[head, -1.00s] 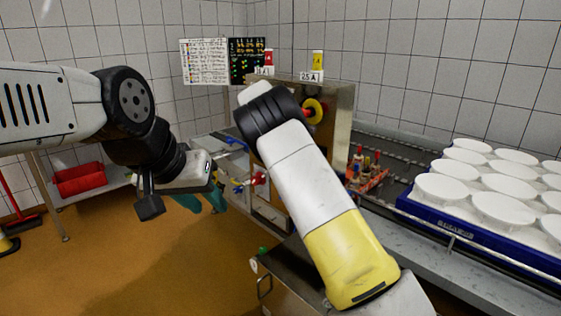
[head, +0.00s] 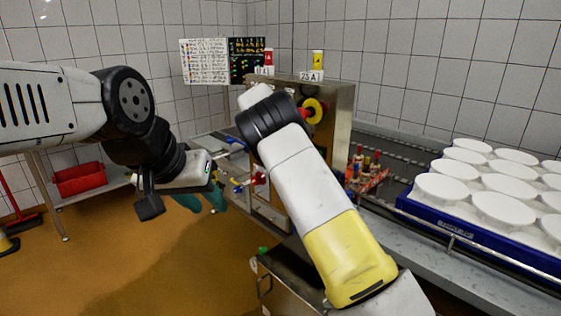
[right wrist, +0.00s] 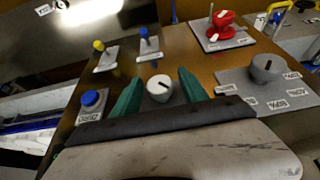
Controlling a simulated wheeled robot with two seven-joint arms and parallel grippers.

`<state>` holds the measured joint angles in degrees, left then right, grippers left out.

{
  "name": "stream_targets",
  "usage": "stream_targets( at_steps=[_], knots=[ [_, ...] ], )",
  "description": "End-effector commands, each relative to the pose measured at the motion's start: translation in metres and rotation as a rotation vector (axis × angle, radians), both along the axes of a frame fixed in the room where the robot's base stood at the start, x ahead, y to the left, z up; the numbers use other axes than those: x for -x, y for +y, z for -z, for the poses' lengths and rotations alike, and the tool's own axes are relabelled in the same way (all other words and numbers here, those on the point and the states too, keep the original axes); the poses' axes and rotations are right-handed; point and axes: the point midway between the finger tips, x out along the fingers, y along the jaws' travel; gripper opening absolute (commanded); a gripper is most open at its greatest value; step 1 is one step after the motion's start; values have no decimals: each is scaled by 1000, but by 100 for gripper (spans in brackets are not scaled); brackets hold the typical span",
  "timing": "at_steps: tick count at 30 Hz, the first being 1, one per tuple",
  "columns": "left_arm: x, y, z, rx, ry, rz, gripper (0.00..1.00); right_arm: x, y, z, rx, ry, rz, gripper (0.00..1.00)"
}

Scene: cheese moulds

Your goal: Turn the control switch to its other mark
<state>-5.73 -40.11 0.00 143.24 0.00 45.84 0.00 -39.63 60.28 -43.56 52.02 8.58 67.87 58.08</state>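In the right wrist view, a round white knob (right wrist: 159,86) with a dark pointer line sits on a grey plate on the brown panel. The two teal fingers of my right gripper (right wrist: 160,92) stand open on either side of it, with small gaps visible. A larger grey knob (right wrist: 267,68) with several white labels around it is to the right. I cannot tell for certain which knob is the control switch. In the head view my right arm hides the right gripper. My left gripper (head: 203,202) hangs at the left, its teal fingers apart and empty.
In the right wrist view, a blue button (right wrist: 91,98), yellow and blue toggles and a red valve handle (right wrist: 222,19) surround the knob. In the head view, a blue tray (head: 480,243) of white moulds stands right. A red bin (head: 79,179) is far left.

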Motion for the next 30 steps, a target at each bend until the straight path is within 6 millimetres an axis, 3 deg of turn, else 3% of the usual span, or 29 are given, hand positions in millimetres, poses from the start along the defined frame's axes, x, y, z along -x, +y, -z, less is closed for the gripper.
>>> stream_targets(
  at_steps=[5,12,18,30],
  knots=[
    [0,0,0,0,0,0,36,3,4,-10,-1,-1,-1,51],
    [0,0,0,0,0,0,36,13,15,-49,-1,-3,-1,51],
    [0,0,0,0,0,0,36,19,21,-69,-1,-1,0,51],
    [0,0,0,0,0,0,36,20,22,-72,0,0,0,51]
  ],
)
